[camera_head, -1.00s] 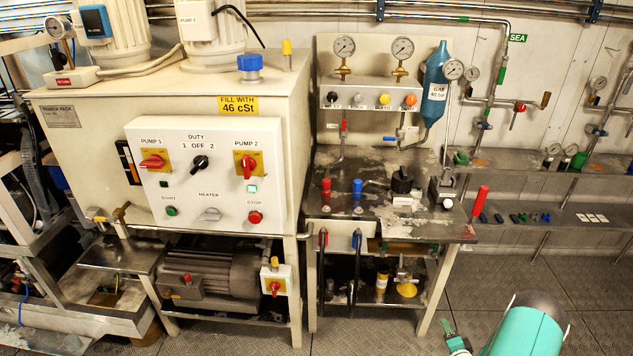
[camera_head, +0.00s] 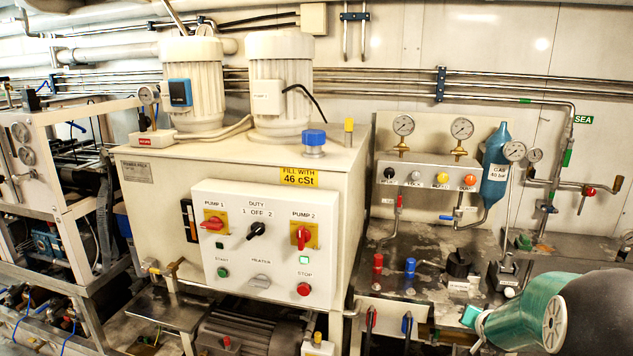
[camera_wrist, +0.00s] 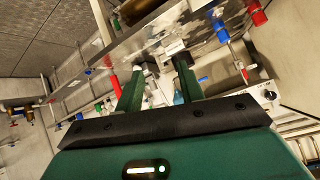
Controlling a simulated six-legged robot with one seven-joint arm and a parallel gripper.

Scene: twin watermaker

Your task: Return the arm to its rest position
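My gripper (camera_wrist: 156,76) shows in the wrist view with its two green fingers apart. I see nothing held between them. Beyond the fingertips, the worn metal bench and its fittings show at a tilt, at some distance. In the head view my teal arm is at the lower right, in front of the bench's right part, and hides some of it. The gripper's opening cannot be made out there.
A cream pump cabinet (camera_head: 150,215) with a switch panel (camera_head: 235,275) fills the middle. The bench (camera_head: 400,247) to its right carries red and blue valves and a gauge panel (camera_head: 425,177). A blue gas bottle (camera_head: 495,165) hangs above. Racks stand at the left.

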